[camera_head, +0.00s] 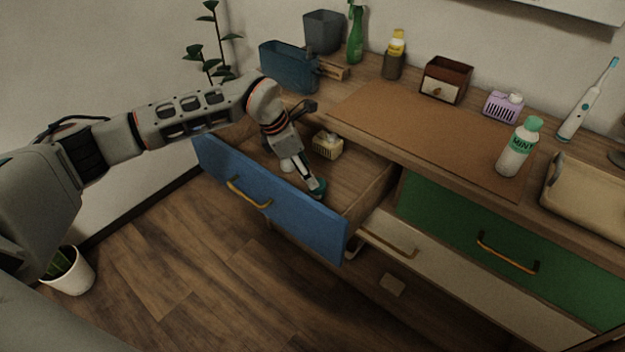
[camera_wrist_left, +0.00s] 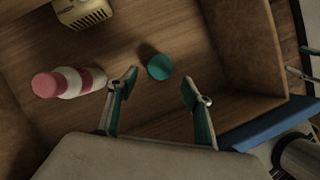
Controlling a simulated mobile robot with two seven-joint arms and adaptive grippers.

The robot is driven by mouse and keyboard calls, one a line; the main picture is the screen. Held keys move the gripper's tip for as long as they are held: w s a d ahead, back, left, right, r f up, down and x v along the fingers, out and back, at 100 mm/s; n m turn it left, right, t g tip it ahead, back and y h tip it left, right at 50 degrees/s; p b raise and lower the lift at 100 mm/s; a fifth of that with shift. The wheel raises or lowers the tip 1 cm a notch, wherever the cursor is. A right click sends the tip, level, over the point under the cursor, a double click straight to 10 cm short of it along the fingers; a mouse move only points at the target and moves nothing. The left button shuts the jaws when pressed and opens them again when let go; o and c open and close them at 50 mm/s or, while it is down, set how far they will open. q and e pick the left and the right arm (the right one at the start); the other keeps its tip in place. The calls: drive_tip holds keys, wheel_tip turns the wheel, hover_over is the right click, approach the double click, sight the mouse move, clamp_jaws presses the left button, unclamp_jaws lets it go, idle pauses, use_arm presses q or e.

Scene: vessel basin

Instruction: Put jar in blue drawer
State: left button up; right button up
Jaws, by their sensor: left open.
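The blue drawer (camera_head: 268,200) is pulled out at the left end of the cabinet. My left gripper (camera_head: 313,182) reaches down into it, near its front panel. In the left wrist view the gripper (camera_wrist_left: 160,80) is open, with its two fingers apart. A round teal-topped thing (camera_wrist_left: 159,67), which looks like the jar, is on the drawer floor just beyond and between the fingertips. I see no finger pressing on it. In the head view it is mostly hidden by or blends with the fingers.
A mint bottle (camera_head: 520,150) stands on the top. The brown mat (camera_head: 420,125) is mostly clear.

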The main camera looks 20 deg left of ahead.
use_arm(q)
drive_tip(key=shift+v, duration=2.15)
